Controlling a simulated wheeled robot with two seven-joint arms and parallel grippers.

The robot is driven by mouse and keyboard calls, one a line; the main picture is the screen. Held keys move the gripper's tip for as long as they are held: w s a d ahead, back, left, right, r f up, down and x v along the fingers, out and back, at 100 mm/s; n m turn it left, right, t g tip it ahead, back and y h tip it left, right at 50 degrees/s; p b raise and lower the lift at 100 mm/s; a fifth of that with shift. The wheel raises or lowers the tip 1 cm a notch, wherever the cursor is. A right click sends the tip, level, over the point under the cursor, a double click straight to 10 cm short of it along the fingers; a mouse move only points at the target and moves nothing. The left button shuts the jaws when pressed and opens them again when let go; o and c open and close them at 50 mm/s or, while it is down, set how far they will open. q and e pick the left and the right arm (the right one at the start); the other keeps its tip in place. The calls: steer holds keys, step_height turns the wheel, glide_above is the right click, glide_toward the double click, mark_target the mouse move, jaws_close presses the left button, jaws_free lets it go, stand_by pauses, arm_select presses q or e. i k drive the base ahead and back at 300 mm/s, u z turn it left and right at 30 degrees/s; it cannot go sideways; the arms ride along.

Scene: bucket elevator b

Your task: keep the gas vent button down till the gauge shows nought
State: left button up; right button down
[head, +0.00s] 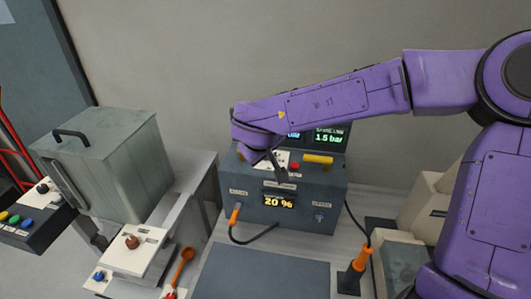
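A grey-blue control box (297,211) stands on the bench at the centre. A dark screen (328,138) at its back reads 1.5 bar in green; part of it is hidden by my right arm. A lower display (280,201) on the front reads 20 %. A red button (294,166) and a yellow bar (318,159) are on top. My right gripper (280,172) points down at the top panel, just left of the red button. I cannot tell which control is the gas vent button, or whether the fingertips touch one. My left gripper is out of view.
A grey lidded bin (110,165) stands at the left, with a white panel (130,245) and an orange-red spoon (180,266) below it. An orange-handled plug (361,259) on a black cable is right of the box. A flat grey plate (262,274) lies in front.

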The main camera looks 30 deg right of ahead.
mark_target(294, 165)
steer(key=k, duration=1.5)
